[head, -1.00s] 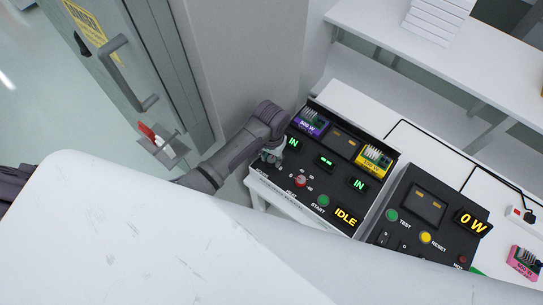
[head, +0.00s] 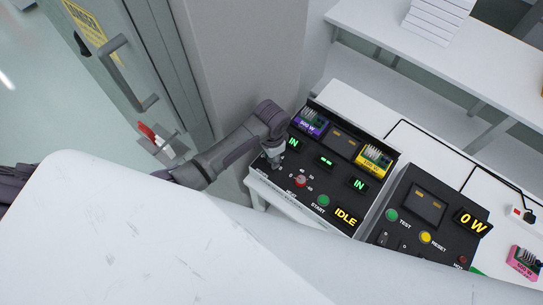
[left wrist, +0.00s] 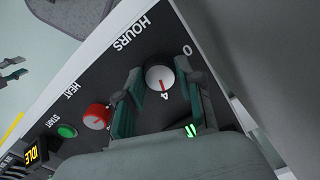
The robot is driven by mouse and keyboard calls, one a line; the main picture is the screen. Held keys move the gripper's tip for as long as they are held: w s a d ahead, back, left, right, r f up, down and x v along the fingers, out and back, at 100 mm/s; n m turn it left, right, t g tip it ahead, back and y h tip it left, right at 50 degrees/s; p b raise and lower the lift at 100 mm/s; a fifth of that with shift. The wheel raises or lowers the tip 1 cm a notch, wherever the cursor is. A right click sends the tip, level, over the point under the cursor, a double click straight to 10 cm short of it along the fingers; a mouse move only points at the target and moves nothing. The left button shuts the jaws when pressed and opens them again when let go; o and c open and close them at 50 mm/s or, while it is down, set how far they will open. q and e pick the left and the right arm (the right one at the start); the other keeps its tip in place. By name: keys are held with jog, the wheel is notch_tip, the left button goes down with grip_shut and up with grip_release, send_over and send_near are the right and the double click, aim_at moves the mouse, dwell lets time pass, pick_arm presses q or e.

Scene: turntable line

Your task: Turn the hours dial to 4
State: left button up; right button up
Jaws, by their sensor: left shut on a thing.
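The hours dial (left wrist: 159,77) is a round knob with a white face and a red pointer line, seen in the left wrist view beside the HOURS label. Its pointer line points toward the printed 4, away from the 0. My left gripper (left wrist: 157,84) has its two teal-padded fingers on either side of the dial and is shut on it. In the head view my left gripper (head: 273,158) is at the left edge of the black panel (head: 318,180) and hides the dial. My right gripper is not in view.
A red heat dial (head: 300,182) and green start button (head: 323,200) sit beside the hours dial. An IDLE display (head: 346,217) is lit. Purple (head: 311,122) and yellow (head: 374,160) modules sit in the panel. A grey column (head: 245,65) stands close behind my arm.

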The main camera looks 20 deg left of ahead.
pick_arm(q)
jog(key=shift+m, duration=0.8)
jog(key=o, duration=1.2)
jog(key=shift+c, duration=0.2)
jog(key=shift+r, duration=0.1)
notch_tip(320, 180, up, 12)
